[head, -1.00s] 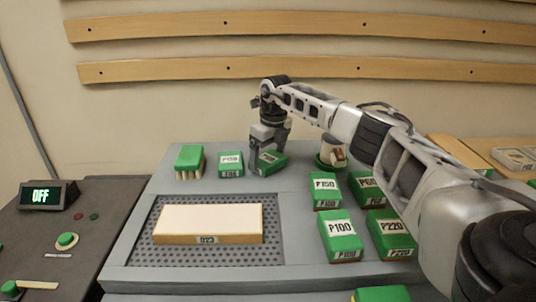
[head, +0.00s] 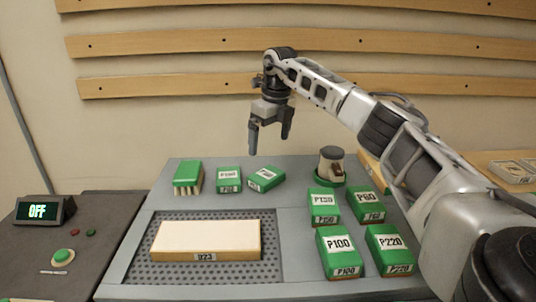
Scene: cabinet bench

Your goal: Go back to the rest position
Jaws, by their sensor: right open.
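My right gripper (head: 268,140) is open and empty. It hangs with its fingers pointing down above the back of the grey bench (head: 300,195), clear of the blocks. A tilted green-topped block (head: 266,179) lies below it, apart from the fingers. A green P150-like block (head: 229,180) stands just left of that one; its label is too small to read surely. My right arm comes in from the right. My left gripper does not show.
A green brush (head: 188,177) stands at back left. Green blocks P100 (head: 338,252), P220 (head: 390,250), P150 (head: 323,206) and P60 (head: 366,206) stand right.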

